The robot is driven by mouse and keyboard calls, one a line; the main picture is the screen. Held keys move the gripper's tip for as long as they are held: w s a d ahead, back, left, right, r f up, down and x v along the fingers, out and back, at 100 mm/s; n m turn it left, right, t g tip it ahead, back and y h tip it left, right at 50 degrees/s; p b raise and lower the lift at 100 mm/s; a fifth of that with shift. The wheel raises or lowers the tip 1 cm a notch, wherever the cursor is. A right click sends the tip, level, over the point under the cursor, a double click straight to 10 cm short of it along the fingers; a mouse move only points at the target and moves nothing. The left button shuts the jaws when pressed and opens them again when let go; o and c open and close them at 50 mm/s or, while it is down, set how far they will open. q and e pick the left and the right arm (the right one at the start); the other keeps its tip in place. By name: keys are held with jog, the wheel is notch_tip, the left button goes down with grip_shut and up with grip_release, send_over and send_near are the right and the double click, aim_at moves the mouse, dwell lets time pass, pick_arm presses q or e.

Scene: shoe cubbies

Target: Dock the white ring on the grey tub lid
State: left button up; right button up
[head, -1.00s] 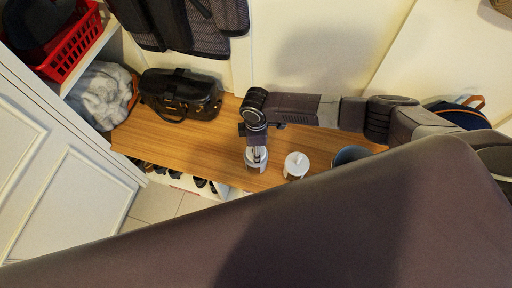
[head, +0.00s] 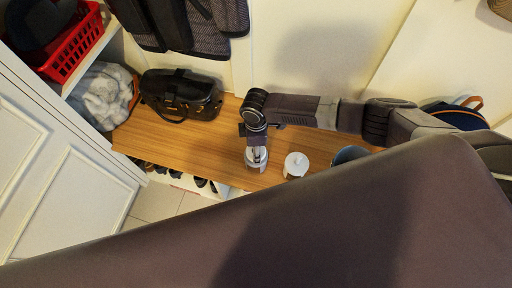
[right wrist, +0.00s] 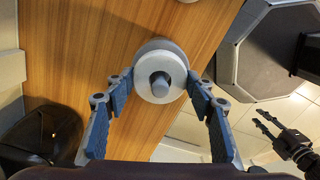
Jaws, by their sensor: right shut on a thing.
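The white ring (right wrist: 158,92) is between the fingertips of my right gripper (right wrist: 158,80), which is shut on it. In the right wrist view, a grey knob shows through the ring's hole. The grey tub lid (right wrist: 158,46) shows as a grey rim behind the ring. I cannot tell whether the ring rests on the lid or hangs just above it. In the head view my right gripper (head: 256,155) points down over this tub on the wooden bench. My left gripper (right wrist: 262,118) shows at the right of the right wrist view, open and empty.
A white-lidded tub (head: 296,164) stands close to the right on the bench (head: 190,142). A blue-grey container (head: 349,155) is farther right, partly hidden. A black bag (head: 181,94) sits at the left. The bench between bag and gripper is clear.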

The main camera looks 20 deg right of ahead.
jog(key=shift+f+b, duration=0.45)
jog(key=shift+f, duration=0.15)
jog(key=o, duration=0.9)
jog(key=shift+o, duration=0.2)
notch_tip(320, 180, up, 11)
jog(key=p, duration=1.1)
